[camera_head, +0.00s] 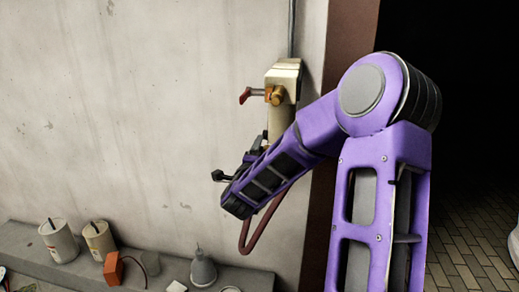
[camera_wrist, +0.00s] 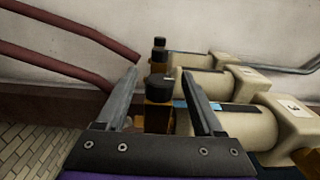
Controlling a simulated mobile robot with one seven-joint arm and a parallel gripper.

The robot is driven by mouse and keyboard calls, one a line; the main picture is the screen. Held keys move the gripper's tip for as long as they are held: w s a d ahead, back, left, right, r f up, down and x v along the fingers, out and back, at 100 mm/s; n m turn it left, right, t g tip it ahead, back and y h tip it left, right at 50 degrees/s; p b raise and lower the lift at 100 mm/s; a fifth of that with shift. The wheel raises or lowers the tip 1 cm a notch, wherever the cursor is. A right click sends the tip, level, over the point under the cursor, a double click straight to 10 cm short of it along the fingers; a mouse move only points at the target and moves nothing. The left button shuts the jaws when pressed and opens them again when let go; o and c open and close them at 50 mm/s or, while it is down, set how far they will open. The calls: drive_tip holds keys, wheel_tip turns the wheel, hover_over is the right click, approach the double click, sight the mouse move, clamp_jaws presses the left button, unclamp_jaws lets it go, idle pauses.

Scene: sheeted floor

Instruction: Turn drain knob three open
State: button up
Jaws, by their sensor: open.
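In the wrist view, my gripper (camera_wrist: 160,70) is open, with one finger on each side of a black-topped drain knob (camera_wrist: 160,87) on an orange-brown body. The knob lies between the fingers, apart from both as far as I can see. Two more dark knobs stand in line behind it, a middle one (camera_wrist: 158,54) and a far one (camera_wrist: 159,41). In the head view, my purple arm covers the lower drain fittings, and my fingers cannot be made out.
Cream cylinders (camera_wrist: 205,83) lie right of the knobs, close to the right finger. Dark red pipes (camera_wrist: 60,60) run along the wall at left.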

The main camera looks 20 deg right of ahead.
clamp_jaws()
idle(0.4)
